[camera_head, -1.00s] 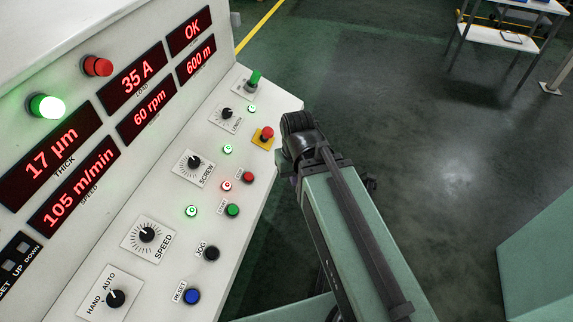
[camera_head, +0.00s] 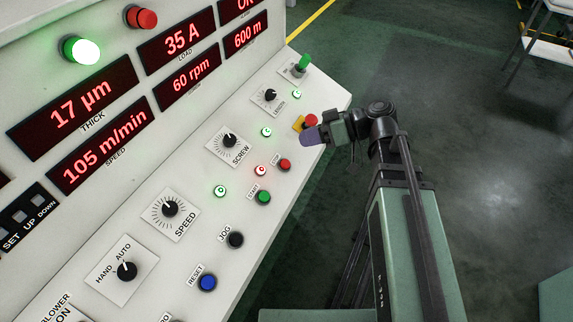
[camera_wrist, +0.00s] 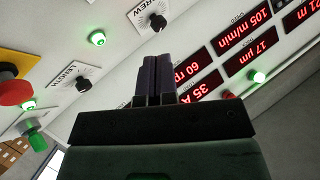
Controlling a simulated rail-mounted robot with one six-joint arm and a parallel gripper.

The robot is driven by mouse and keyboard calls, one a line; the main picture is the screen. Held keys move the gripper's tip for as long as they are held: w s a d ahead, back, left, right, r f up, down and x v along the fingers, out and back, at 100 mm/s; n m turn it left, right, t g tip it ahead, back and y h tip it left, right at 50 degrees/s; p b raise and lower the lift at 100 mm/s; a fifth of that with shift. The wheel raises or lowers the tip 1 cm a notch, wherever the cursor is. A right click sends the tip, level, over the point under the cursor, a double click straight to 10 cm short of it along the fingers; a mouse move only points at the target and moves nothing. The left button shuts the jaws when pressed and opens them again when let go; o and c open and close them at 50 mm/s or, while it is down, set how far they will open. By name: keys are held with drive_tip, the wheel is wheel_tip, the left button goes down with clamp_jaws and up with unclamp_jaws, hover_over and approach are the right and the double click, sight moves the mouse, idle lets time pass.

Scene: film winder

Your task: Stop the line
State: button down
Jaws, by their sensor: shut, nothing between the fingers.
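A small red button (camera_head: 285,164) sits on the sloping control panel, just above a green button (camera_head: 263,197); its label is too small to read surely. A red mushroom button on a yellow base (camera_head: 311,120) is farther up the panel, partly hidden behind my gripper. It also shows at the left edge of the wrist view (camera_wrist: 15,88). My gripper (camera_head: 305,137) is shut and empty, held over the panel's right edge close to the mushroom button. I cannot tell whether it touches anything. In the wrist view its purple fingers (camera_wrist: 153,75) are together.
The panel carries a SPEED knob (camera_head: 170,209), a SCREW knob (camera_head: 229,140), a black JOG button (camera_head: 235,239) and a blue RESET button (camera_head: 207,282). Displays read 105 m/min (camera_head: 98,145) and 60 rpm. A green lamp (camera_head: 83,50) is lit. Open floor lies right.

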sight(285, 164)
drive_tip(key=a+f+b, duration=0.1)
drive_tip(key=f+b, duration=0.1)
drive_tip(key=w+a+f+b, duration=0.1)
drive_tip(key=f+b, duration=0.1)
drive_tip(key=a+f+b, duration=0.1)
drive_tip(key=f+b, duration=0.2)
drive_tip(key=shift+w+f, duration=0.1)
drive_tip(key=shift+w, duration=0.1)
drive_tip(key=shift+w+a+f+b, duration=0.15)
drive_tip(key=shift+a+f+b, duration=0.1)
drive_tip(key=shift+f+b, duration=0.15)
idle(1.8)
drive_tip(key=shift+w+a+f+b, duration=0.1)
drive_tip(key=shift+a+f+b, duration=0.1)
drive_tip(key=shift+f+b, duration=0.2)
drive_tip(key=shift+a+f+b, duration=0.15)
drive_tip(key=shift+f+b, duration=0.2)
drive_tip(key=shift+b, duration=0.1)
idle(0.5)
drive_tip(key=shift+d+r+p, duration=0.35)
drive_tip(key=shift+r+p, duration=0.45)
